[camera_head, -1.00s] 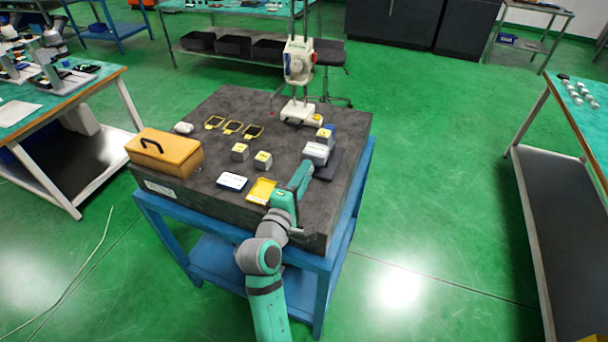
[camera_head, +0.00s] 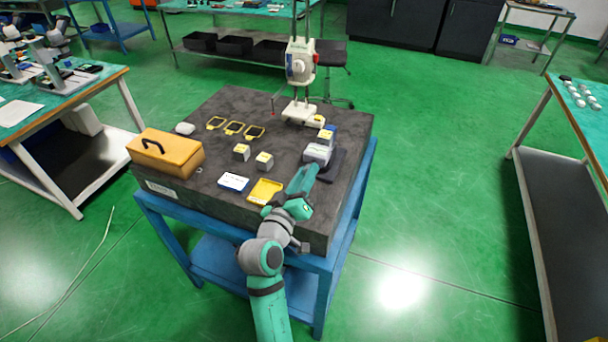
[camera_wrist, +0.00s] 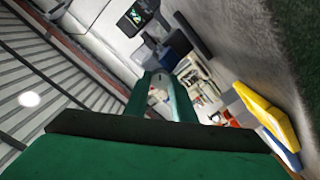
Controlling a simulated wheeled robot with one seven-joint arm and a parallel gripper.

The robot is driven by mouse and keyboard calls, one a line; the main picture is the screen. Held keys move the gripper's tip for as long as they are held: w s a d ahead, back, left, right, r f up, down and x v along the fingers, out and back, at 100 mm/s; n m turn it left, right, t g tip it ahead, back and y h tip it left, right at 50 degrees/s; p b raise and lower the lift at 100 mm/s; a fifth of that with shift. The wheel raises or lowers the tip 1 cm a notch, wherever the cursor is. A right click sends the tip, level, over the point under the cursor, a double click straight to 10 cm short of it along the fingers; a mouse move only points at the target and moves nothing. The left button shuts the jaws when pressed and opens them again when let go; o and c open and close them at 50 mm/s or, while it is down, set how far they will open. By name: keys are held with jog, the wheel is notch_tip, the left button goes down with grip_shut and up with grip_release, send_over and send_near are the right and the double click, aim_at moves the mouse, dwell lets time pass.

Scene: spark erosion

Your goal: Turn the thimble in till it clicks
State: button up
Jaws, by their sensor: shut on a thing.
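My gripper (camera_head: 306,174) reaches over the front right of the dark stone table, at the near side of a grey block-shaped unit (camera_head: 317,153) on a dark base. In the wrist view its green fingers (camera_wrist: 163,86) reach forward and are shut on a small pale part between their tips. I take this part for the thimble (camera_wrist: 156,92); its markings and how far it is turned in cannot be read. In the head view the thimble is hidden by my gripper. In the wrist view a device with a dark display (camera_wrist: 136,17) lies beyond the fingers.
A yellow tray (camera_head: 264,191) and a white-and-blue card (camera_head: 233,182) lie left of my arm. Two small grey blocks, several yellow-framed pieces and an orange case (camera_head: 165,152) stand farther left. A white column instrument (camera_head: 300,75) stands at the back.

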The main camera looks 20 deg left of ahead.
jog(key=m, duration=0.3)
jog(key=shift+m, duration=0.4)
jog(key=m, duration=0.4)
jog(key=shift+s+m, duration=0.1)
jog(key=shift+m, duration=0.2)
jog(key=m, duration=0.4)
jog(key=shift+d, duration=0.15)
jog(key=shift+m, duration=1.6)
jog(key=m, duration=0.3)
jog(key=shift+f+m, duration=0.1)
jog(key=shift+m, duration=0.2)
jog(key=m, duration=0.3)
jog(key=shift+d+m, duration=0.1)
jog(key=shift+m, duration=0.2)
jog(key=m, duration=0.4)
jog(key=shift+f+m, duration=0.1)
jog(key=shift+m, duration=0.2)
jog(key=m, duration=0.3)
jog(key=shift+m, duration=0.3)
